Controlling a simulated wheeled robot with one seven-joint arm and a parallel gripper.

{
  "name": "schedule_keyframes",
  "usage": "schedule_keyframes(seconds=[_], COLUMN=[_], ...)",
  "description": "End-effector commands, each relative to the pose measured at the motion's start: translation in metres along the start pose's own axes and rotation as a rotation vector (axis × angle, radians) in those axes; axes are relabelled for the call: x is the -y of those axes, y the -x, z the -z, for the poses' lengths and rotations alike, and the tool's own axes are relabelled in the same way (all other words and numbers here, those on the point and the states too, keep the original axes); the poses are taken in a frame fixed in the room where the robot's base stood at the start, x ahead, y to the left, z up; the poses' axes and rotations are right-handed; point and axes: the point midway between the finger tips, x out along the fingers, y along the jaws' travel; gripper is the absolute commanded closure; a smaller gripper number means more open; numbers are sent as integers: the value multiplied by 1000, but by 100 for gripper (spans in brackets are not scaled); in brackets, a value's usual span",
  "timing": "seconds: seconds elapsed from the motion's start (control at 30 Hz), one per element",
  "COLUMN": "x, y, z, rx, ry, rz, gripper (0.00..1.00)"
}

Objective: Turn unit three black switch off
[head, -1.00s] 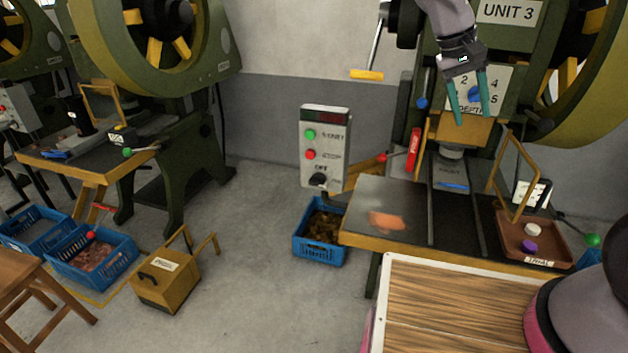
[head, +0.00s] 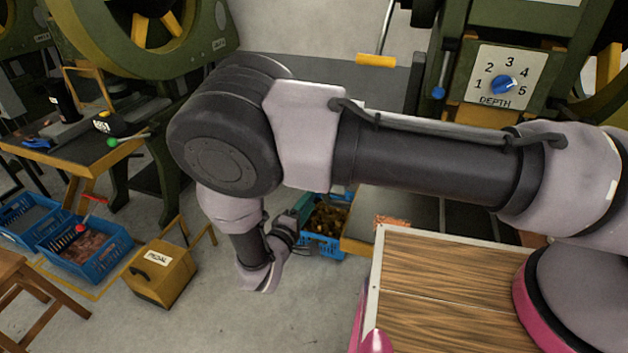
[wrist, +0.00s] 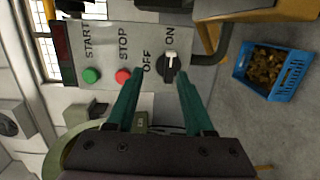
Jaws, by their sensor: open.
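The black switch (wrist: 172,68) is a round knob on the grey control panel (wrist: 105,45), seen sideways in the wrist view. Its white mark points toward the ON label, away from OFF. A green START button (wrist: 92,75) and a red STOP button (wrist: 124,77) sit beside it. My gripper (wrist: 160,78) is open and empty, its teal fingers reaching toward the panel with the knob between their tips in the picture. Whether they touch it I cannot tell. In the head view my gripper (head: 303,205) is small and partly hidden, and my arm hides the panel.
A blue crate of copper-coloured pieces (wrist: 275,65) stands near the panel; it also shows behind my gripper in the head view. The press with a depth dial (head: 503,84) stands at right. A yellow pedal box (head: 160,272) is on the floor at left.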

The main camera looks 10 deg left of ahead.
Motion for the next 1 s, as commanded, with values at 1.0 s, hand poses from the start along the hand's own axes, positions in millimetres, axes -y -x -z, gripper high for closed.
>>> schedule_keyframes(seconds=[1.0], x=[22], y=[-86], z=[20], rx=[-111], ry=[12], rz=[-39], gripper=[48])
